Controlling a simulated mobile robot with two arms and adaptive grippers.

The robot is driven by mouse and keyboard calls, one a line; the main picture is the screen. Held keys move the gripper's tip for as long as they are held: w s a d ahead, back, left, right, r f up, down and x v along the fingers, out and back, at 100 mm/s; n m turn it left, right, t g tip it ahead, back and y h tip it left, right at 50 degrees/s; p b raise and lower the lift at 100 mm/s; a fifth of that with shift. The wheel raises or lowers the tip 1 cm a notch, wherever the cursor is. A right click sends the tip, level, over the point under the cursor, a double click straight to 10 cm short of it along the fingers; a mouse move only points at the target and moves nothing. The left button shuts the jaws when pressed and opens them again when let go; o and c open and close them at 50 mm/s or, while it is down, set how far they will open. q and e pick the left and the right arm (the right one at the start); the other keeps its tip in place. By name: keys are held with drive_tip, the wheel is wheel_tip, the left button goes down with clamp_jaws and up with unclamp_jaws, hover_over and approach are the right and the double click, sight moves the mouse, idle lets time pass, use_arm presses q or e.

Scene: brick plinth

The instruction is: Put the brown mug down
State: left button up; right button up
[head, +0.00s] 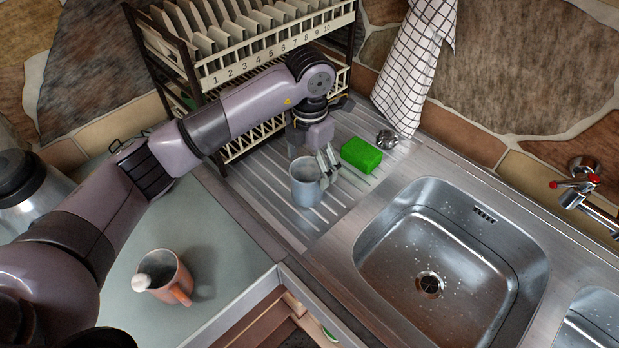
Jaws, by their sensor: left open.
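A brown-orange mug (172,276) stands upright on the grey-green worktop at the lower left, its handle toward the lower right. A small white rounded thing shows at its left rim; I cannot tell what it is. My left gripper (327,163) is far from it, over the draining board, pointing down. The gripper is open, with its fingers by the right side of a grey-blue mug (305,190) that stands upright on the board. I cannot tell whether the fingers touch that mug. My right gripper is not in view.
A dish rack (277,47) with plates stands behind my left arm. A green sponge (361,155) lies right of the gripper. The sink (440,250) is open at the right. A checked towel (413,70) hangs behind. An open drawer (255,310) is below.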

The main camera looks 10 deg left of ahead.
use_arm(q)
wheel_tip(320, 180, up, 7)
drive_tip(key=b, duration=0.1)
idle(0.6)
